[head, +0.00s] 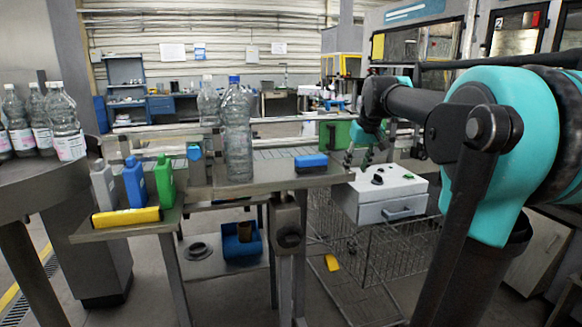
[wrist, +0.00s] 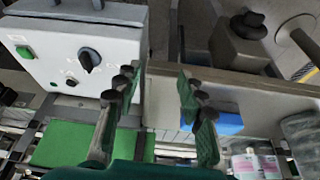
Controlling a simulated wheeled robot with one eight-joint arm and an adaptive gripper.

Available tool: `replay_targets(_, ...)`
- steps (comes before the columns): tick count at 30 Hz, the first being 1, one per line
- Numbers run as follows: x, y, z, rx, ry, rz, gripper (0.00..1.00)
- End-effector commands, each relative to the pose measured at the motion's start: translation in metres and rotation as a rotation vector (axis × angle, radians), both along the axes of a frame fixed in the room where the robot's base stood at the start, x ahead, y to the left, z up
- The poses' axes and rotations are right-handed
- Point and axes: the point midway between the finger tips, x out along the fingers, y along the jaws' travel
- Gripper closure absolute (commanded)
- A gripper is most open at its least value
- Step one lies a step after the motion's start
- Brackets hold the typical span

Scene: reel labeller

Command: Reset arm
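My arm reaches in from the right in the head view. My gripper (head: 357,166) hangs fingers-down above the back left of a white control box (head: 392,195). In the wrist view my gripper (wrist: 158,78) has its two fingers apart with nothing between them. The control box (wrist: 75,50) shows there at upper left, with a black knob and a green button. It appears apart from the fingers. A blue block (head: 311,161) lies on the metal table to the left of my gripper. It also shows in the wrist view (wrist: 222,122), partly behind the right finger.
Clear bottles (head: 238,135) stand on the table left of the blue block. Grey, blue and green bottles (head: 135,183) and a yellow piece (head: 126,217) sit on a lower shelf. A wire basket (head: 375,250) stands below the control box. More bottles (head: 64,125) stand far left.

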Motion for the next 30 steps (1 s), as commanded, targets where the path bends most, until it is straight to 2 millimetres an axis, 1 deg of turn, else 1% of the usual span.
replay_targets(1, -0.013, 0.002, -0.025, -0.001, 0.002, -0.012, 0.60)
replay_targets(2, -0.021, 0.003, -0.041, -0.001, 0.003, -0.020, 0.60)
replay_targets(3, -0.033, 0.005, -0.062, -0.001, 0.004, -0.032, 0.60)
replay_targets(5, -0.052, 0.007, -0.093, 0.000, 0.005, -0.050, 0.60)
replay_targets(6, -0.067, 0.008, -0.113, 0.000, 0.006, -0.061, 0.60)
replay_targets(8, -0.089, 0.010, -0.144, -0.002, 0.007, -0.080, 0.60)
replay_targets(9, -0.106, 0.011, -0.164, -0.001, 0.008, -0.092, 0.60)
replay_targets(11, -0.132, 0.012, -0.194, -0.001, 0.009, -0.110, 0.60)
replay_targets(12, -0.149, 0.013, -0.213, 0.000, 0.010, -0.122, 0.60)
replay_targets(14, -0.175, 0.014, -0.239, -0.001, 0.009, -0.139, 0.60)
replay_targets(15, -0.192, 0.014, -0.254, -0.002, 0.009, -0.149, 0.60)
replay_targets(18, -0.227, 0.015, -0.285, -0.001, 0.010, -0.170, 0.60)
replay_targets(21, -0.251, 0.015, -0.304, -0.001, 0.010, -0.185, 0.60)
replay_targets(24, -0.263, 0.014, -0.313, -0.002, 0.010, -0.192, 0.60)
replay_targets(30, -0.265, 0.014, -0.315, -0.001, 0.010, -0.194, 0.60)
